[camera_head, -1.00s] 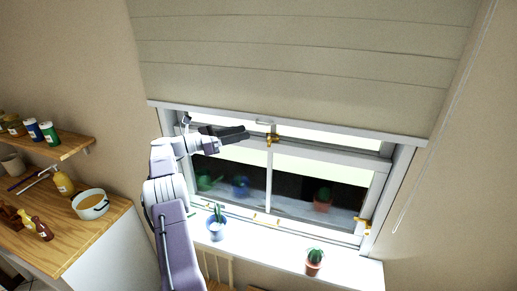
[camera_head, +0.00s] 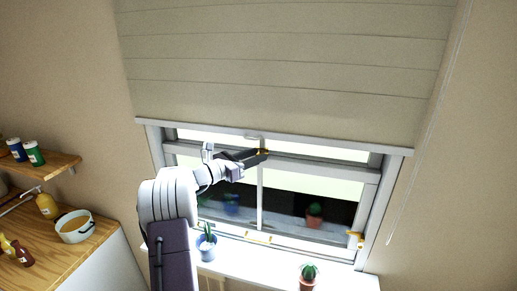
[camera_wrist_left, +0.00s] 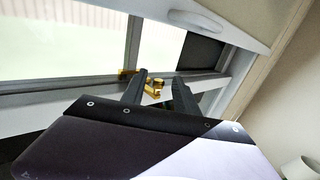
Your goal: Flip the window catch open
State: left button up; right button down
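The brass window catch (camera_head: 265,151) sits on the middle rail of the sash window (camera_head: 310,167), at the top of the vertical bar. It is partly hidden behind my left gripper in the head view. My left gripper (camera_head: 250,158) reaches up from the left with its dark fingertips at the catch. In the left wrist view, the fingers of the left gripper (camera_wrist_left: 157,92) are apart, and the brass catch (camera_wrist_left: 154,87) shows in the gap between them. I cannot tell whether a finger touches it. My right gripper is not in view.
A pale blind (camera_head: 285,70) hangs just above the rail. Potted cacti, one at left (camera_head: 207,243) and one at right (camera_head: 308,275), stand on the white sill (camera_head: 345,281). A brass fitting (camera_head: 355,239) is at the lower right frame. A wooden counter (camera_head: 85,252) lies left.

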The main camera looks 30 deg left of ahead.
pick_arm(q)
jog(key=shift+w+d+r, duration=0.1)
jog(key=shift+w+d, duration=0.1)
jog(key=shift+w, duration=0.6)
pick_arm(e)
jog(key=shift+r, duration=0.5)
pick_arm(q)
jog(key=shift+c, duration=0.4)
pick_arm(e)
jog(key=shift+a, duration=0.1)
pick_arm(q)
jog(key=shift+s, duration=0.1)
grip_shut()
jog(key=shift+a+m+g+h+p, duration=0.25)
jog(key=shift+m+g+h+p, duration=0.15)
jog(key=shift+m+h+p, duration=0.4)
jog(key=shift+s+a+g+h, duration=0.1)
jog(key=shift+g+h, duration=0.2)
jog(key=shift+h, duration=0.2)
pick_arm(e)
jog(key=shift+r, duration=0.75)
